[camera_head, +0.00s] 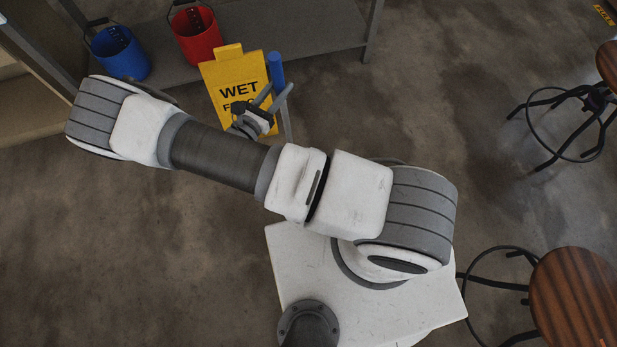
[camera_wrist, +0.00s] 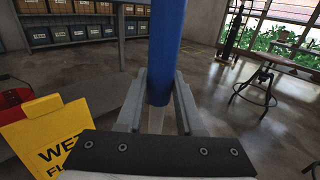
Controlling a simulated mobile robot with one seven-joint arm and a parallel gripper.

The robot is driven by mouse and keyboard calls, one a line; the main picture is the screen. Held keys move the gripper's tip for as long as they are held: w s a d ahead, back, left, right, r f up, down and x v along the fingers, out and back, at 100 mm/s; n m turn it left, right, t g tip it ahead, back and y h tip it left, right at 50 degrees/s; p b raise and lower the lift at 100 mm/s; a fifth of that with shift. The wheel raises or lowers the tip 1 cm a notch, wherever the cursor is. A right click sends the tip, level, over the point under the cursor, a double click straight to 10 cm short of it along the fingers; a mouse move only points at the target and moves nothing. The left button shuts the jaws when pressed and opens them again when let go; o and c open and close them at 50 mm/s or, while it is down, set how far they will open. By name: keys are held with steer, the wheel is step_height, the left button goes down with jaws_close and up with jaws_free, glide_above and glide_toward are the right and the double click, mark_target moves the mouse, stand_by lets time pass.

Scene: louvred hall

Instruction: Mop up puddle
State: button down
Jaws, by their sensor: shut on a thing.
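My gripper (camera_head: 278,95) is shut on an upright mop handle with a blue upper part (camera_head: 277,68). In the wrist view the blue handle (camera_wrist: 164,45) stands between the two grey fingers of my gripper (camera_wrist: 160,92). A thin grey length of pole shows below the gripper in the head view. The mop's head is hidden in both views. No puddle can be made out for certain; the concrete floor has darker, mottled patches (camera_head: 480,60) at the upper right.
A yellow wet-floor sign (camera_head: 232,90) stands close left of the handle, also in the wrist view (camera_wrist: 45,140). Red (camera_head: 197,35) and blue (camera_head: 121,53) buckets are on a grey shelf (camera_head: 300,30). Wooden stools (camera_head: 578,295) stand at right. The floor between shelf and stools is clear.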

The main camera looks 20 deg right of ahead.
steer(key=a+r+b, duration=0.1)
steer(key=a+r, duration=0.2)
steer(key=a, duration=0.9)
steer(key=shift+a+r+b, duration=0.15)
steer(key=shift+b, duration=0.15)
steer(key=shift+s, duration=0.1)
